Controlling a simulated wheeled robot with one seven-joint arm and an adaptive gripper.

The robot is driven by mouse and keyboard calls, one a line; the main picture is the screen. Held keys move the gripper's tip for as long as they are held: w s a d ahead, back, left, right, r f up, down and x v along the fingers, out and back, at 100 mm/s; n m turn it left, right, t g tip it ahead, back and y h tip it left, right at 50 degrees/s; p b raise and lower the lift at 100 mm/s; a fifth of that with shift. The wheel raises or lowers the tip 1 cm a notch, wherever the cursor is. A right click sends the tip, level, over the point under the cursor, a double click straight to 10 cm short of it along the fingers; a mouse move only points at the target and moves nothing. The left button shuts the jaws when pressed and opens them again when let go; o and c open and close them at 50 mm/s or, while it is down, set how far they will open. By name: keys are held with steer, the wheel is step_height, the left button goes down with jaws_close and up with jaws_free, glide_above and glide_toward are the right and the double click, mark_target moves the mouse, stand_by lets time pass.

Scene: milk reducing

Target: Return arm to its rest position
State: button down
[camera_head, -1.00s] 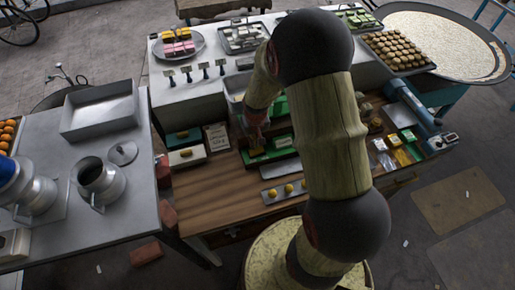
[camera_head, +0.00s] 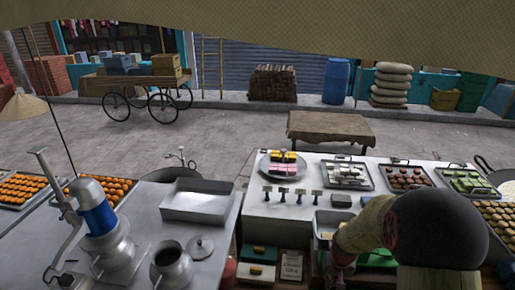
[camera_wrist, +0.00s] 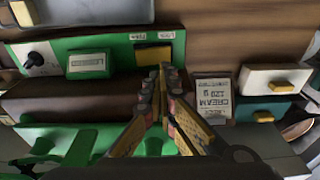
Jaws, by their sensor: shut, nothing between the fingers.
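My arm shows at the lower right of the head view, with a dark round joint and wood-coloured links reaching left over the work table. My gripper (camera_wrist: 165,70) is shut and empty in the wrist view, its two fingers meeting at the tips.
White and teal boxes (camera_wrist: 275,80) stand right of the card in the wrist view. Trays of sweets (camera_head: 348,175) and a round plate (camera_head: 270,168) stand on the white counter behind my arm.

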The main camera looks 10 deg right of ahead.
steer(key=s+a+r+n+t+b, duration=0.1)
steer(key=s+a+r+t+b, duration=0.1)
steer(key=s+a+r+b, duration=0.4)
steer(key=s+a+r+n+t+b, duration=0.2)
steer(key=s+a+r+b, duration=0.5)
steer(key=s+b, duration=0.6)
steer(key=shift+s+a, duration=0.3)
steer(key=shift+a, duration=0.25)
